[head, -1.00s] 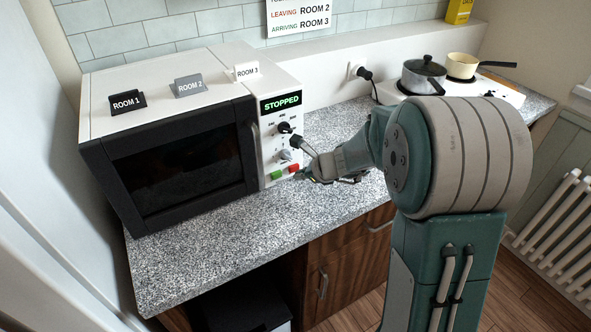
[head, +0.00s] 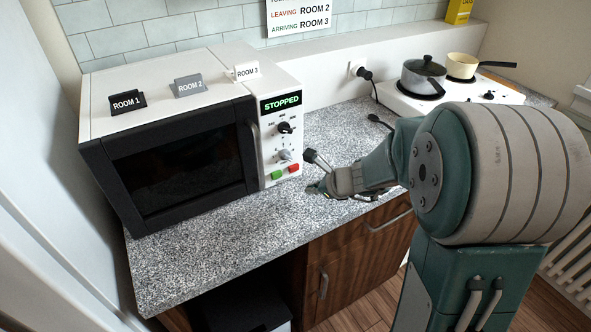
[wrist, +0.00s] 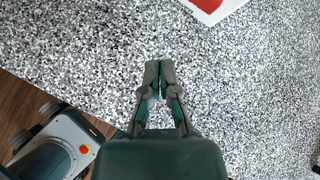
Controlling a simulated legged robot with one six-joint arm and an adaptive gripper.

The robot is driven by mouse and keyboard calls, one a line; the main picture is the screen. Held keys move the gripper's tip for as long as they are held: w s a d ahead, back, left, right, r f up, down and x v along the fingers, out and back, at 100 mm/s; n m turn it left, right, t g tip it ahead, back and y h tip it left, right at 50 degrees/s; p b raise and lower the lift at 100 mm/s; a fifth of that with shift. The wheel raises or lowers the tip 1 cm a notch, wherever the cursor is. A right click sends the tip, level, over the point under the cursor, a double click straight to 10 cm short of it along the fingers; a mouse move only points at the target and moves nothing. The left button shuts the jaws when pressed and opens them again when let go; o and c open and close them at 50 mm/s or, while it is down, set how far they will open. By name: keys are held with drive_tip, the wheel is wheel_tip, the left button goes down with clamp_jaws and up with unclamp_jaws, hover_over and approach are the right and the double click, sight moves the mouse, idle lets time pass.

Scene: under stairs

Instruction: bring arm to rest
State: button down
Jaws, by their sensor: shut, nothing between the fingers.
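My gripper (head: 318,188) is just above the speckled counter (head: 215,250), to the right of the microwave's control panel and apart from it. In the wrist view my gripper (wrist: 159,66) is shut, its fingertips together over bare counter (wrist: 240,110) with nothing between them. My arm reaches in from the right of the head view and hides part of the counter behind it.
The microwave (head: 180,165) shows STOPPED and carries cards ROOM 1 (head: 127,103), ROOM 2 (head: 188,87) and ROOM 3 (head: 246,71). A lidded pot (head: 423,78) and a cream pan (head: 462,66) stand on the white hob (head: 400,101). The front counter is clear.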

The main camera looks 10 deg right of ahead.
drive_tip(key=shift+s+d, duration=0.1)
drive_tip(key=shift+s, duration=0.15)
drive_tip(key=shift+s+a+r, duration=0.15)
drive_tip(key=shift+a+r, duration=0.05)
drive_tip(key=shift+r, duration=0.1)
drive_tip(key=s+a+r+n+g, duration=0.2)
drive_tip(key=s+a+r+n, duration=0.3)
drive_tip(key=s+r+n, duration=0.6)
drive_tip(key=s+d+n+h, duration=0.2)
drive_tip(key=s+n, duration=0.4)
drive_tip(key=n, duration=0.1)
drive_tip(key=s+d+r+n+h, duration=0.1)
drive_tip(key=s+d+n+h, duration=0.1)
drive_tip(key=s+n, duration=0.4)
drive_tip(key=shift+s+d+r+n+h, duration=0.2)
drive_tip(key=shift+s+r+n+h, duration=0.15)
drive_tip(key=shift+s+h, duration=0.35)
